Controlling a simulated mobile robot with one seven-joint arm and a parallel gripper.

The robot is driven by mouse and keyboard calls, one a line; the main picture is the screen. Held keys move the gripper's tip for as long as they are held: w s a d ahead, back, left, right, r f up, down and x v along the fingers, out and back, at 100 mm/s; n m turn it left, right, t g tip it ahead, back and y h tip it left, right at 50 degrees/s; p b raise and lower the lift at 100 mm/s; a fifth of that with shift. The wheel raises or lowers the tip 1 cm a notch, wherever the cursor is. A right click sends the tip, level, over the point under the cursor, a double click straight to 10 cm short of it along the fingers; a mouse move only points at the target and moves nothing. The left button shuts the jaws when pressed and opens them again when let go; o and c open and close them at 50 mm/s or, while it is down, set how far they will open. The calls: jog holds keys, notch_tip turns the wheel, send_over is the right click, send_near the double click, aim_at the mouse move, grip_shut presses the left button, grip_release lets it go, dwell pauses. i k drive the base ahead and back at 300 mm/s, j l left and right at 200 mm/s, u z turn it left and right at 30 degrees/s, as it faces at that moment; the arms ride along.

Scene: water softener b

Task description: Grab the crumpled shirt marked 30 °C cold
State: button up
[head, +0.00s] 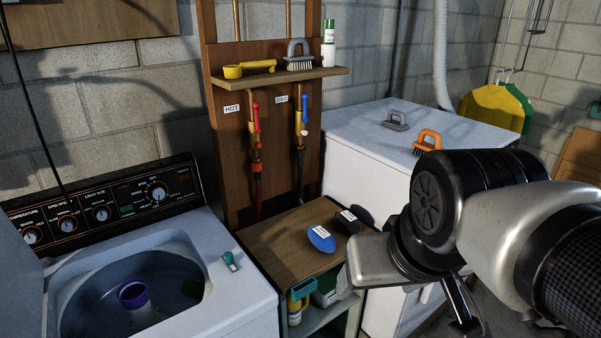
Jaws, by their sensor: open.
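Two small rounded dark items lie on the wooden top of a low stand (285,238). One is a blue oval bundle (321,240) with a white label. Behind it to the right is a black bundle (355,221), also with a white label. The label text is too small to read, so I cannot tell which says 30 °C cold. My gripper (371,262) is at the end of my arm, just right of the stand and in front of the white cabinet. It is open, with nothing visible in it. Its fingertips are not clearly distinguishable.
A washing machine (245,312) with an open tub holding a purple-rimmed agitator (134,294) stands left. Hot and cold taps rise behind the stand below a shelf (280,76). A white cabinet (350,130) bears grey and orange brushes (427,140). Bottles stand under the stand's top.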

aim_at(321, 238)
jog(key=i+l+z, duration=0.3)
jog(key=i+l, duration=0.75)
jog(key=l, duration=0.15)
